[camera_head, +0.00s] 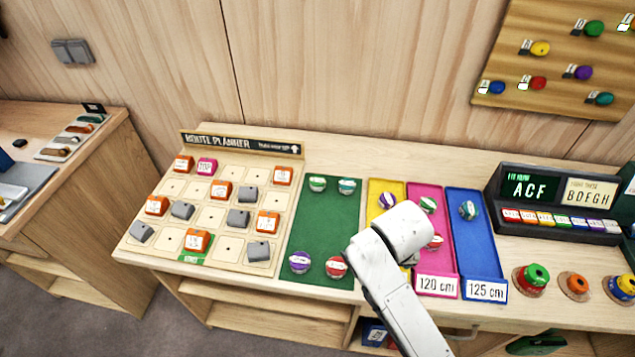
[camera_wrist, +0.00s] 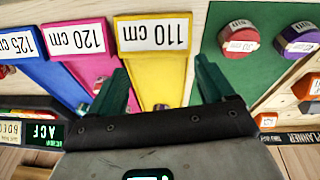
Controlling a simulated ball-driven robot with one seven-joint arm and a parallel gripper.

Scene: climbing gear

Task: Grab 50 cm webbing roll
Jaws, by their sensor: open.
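Several striped webbing rolls are in view; I cannot read their lengths, so I cannot tell which is the 50 cm one. A purple roll (camera_head: 300,262) and a red roll (camera_head: 336,266) lie at the near end of the green mat (camera_head: 322,225). Two green rolls (camera_head: 317,184) (camera_head: 347,186) lie at its far end. The red roll (camera_wrist: 240,42) and purple roll (camera_wrist: 298,42) also show in the wrist view. My gripper (camera_wrist: 160,72) is open and empty over the yellow tray (camera_wrist: 160,68), beside the mat. In the head view my arm hides it.
A pink tray (camera_head: 423,255) and blue tray (camera_head: 475,245) hold other rolls, right of the yellow one. A route planner board (camera_head: 230,170) with blocks stands left of the mat. A letter display (camera_head: 555,205) and coloured knobs (camera_head: 533,278) are at the right.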

